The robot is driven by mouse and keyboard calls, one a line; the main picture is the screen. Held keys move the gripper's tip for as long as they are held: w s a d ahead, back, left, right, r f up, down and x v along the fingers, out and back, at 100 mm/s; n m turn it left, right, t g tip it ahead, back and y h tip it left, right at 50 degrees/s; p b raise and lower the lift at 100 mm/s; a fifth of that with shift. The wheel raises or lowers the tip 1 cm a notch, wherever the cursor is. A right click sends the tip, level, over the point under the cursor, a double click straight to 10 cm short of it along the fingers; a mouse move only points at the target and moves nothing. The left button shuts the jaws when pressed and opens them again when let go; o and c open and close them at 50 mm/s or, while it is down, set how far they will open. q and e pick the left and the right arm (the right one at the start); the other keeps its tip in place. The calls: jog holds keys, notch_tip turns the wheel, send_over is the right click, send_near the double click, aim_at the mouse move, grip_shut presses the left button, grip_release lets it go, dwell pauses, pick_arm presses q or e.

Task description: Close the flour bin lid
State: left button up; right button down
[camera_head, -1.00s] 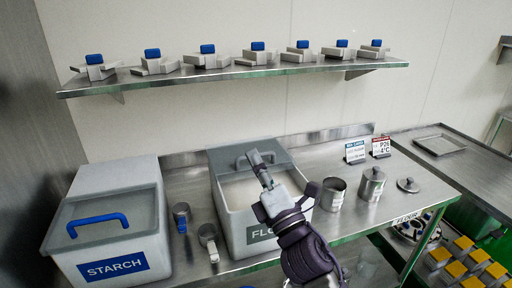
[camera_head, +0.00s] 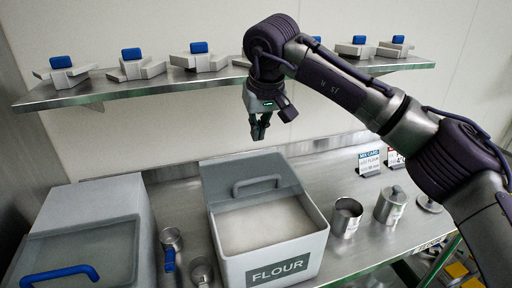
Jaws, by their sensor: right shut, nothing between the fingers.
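The flour bin (camera_head: 302,258) is a grey box with a FLOUR label on its front, standing on the steel table. Its lid (camera_head: 228,180) is open, tilted up at the back, with a grey handle (camera_head: 257,186) on it. Pale flour (camera_head: 264,223) shows inside the bin. My right gripper (camera_head: 260,131) is shut and empty. It hangs above and behind the lid, fingers pointing down, apart from it, in front of the wall below the shelf. My left gripper is not in view.
A starch bin (camera_head: 93,210) with a blue handle stands at left. Metal canisters (camera_head: 346,217) stand right of the flour bin. A shelf (camera_head: 190,80) with blue-topped parts runs above, close to my right gripper.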

aim_at(258, 187)
jog(key=p+x, duration=0.2)
jog(key=x, duration=0.6)
jog(key=shift+a+f, duration=0.15)
jog(key=shift+f, duration=0.05)
jog(key=shift+f+p, duration=0.5)
jog(key=shift+f, duration=0.05)
jog(key=s, duration=0.1)
jog(key=s+d+p, duration=0.1)
jog(key=shift+s+f, duration=0.25)
jog(key=shift+s, duration=0.45)
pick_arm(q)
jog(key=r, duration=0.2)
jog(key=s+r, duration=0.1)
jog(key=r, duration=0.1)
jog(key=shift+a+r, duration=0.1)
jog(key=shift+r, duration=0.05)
pick_arm(e)
jog(key=shift+f, duration=0.15)
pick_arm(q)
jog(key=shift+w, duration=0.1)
